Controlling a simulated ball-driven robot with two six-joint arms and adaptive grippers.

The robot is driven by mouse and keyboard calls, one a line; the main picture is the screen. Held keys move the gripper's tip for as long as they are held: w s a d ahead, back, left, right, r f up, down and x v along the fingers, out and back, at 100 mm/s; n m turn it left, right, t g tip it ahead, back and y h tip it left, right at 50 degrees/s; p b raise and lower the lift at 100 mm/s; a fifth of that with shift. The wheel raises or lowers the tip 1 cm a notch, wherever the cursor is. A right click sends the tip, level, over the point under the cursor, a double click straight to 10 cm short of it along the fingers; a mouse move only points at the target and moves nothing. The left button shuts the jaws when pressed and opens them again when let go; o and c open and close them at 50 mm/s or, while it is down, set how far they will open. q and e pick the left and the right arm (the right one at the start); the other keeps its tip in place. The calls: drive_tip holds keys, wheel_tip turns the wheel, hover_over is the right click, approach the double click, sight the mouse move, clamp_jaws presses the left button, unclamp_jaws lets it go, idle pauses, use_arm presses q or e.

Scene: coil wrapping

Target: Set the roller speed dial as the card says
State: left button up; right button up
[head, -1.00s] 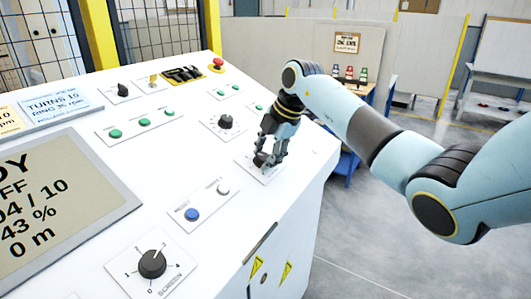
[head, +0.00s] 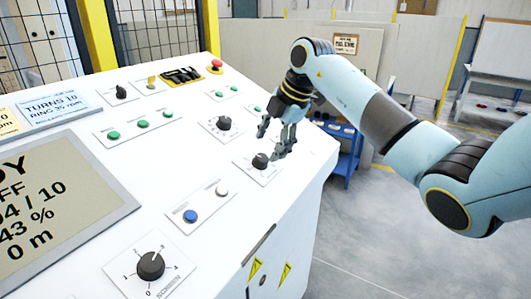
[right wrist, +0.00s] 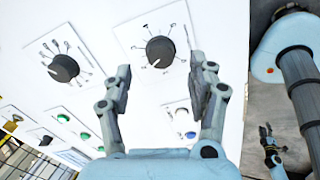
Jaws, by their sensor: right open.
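The roller speed card (head: 55,108) is at the left of the panel; it reads turns 10 and ring 35 rpm, and its roller line is unreadable. My right gripper (head: 271,142) is open and empty, just above a black dial (head: 261,161) on a white plate. In the right wrist view this dial (right wrist: 160,52) lies beyond and between the fingertips (right wrist: 167,70), clear of them, its white mark towards the lower left. A second black dial (head: 224,123) also shows in the wrist view (right wrist: 64,68). My left gripper (right wrist: 270,145) is small in the wrist view.
A blue button (head: 190,215) and a white button (head: 222,190) sit in front of the dial. A screen dial (head: 151,265) is nearest, and a grey display (head: 60,205) is at left. A red stop button (head: 217,63) is at the far edge.

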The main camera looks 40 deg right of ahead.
drive_tip(key=v, duration=0.7)
drive_tip(key=shift+s+r, duration=0.1)
